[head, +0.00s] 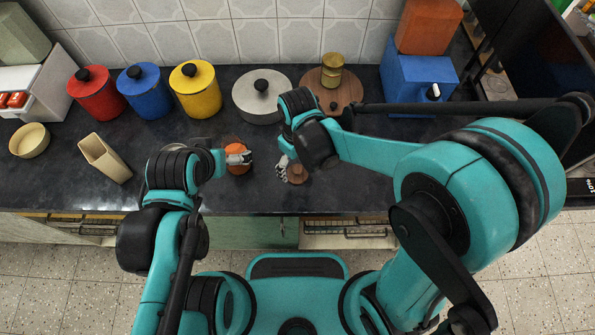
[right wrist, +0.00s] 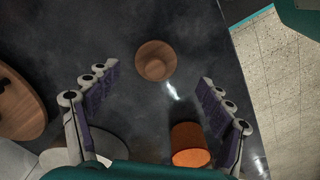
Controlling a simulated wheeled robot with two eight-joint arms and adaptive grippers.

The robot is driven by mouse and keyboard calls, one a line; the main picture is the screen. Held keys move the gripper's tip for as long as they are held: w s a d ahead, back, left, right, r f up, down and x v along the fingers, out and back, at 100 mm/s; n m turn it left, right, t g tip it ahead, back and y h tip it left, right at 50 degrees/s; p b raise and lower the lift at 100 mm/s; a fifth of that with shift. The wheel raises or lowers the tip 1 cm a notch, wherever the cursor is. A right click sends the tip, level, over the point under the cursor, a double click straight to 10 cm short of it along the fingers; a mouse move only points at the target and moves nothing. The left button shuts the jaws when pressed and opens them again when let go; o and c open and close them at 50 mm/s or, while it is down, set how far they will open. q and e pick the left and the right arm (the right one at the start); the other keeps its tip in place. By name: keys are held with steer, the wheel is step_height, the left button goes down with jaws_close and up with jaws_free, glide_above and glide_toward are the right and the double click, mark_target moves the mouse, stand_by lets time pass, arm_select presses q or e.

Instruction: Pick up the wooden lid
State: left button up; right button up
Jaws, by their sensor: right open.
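The wooden lid (head: 298,173) is a small round brown disc with a raised middle, lying on the dark counter near its front edge. It also shows in the right wrist view (right wrist: 155,61), near the line between the fingertips and a little beyond them. My right gripper (head: 284,168) is open and empty, just left of the lid in the head view; contact cannot be told. In the right wrist view its fingers (right wrist: 159,78) are spread wide. My left gripper (head: 241,158) is at an orange tumbler (head: 237,169); whether it grips it is unclear.
The orange tumbler (right wrist: 190,146) stands near one right finger. A grey pot (head: 262,96) and a round wooden board (head: 345,92) with a brass canister (head: 332,70) are behind. Red, blue and yellow canisters (head: 195,90) stand back left, a blue box (head: 415,83) back right.

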mark_target(297, 169)
steer(key=f+b, duration=0.1)
steer(key=f, duration=0.2)
steer(key=w+f+b, duration=0.1)
steer(key=f, duration=0.1)
steer(key=shift+f+b, duration=0.1)
steer(key=shift+b, duration=0.2)
steer(key=shift+s, duration=0.1)
steer(key=c, duration=1.7)
steer(key=shift+s, duration=0.1)
steer(key=shift+c, duration=0.2)
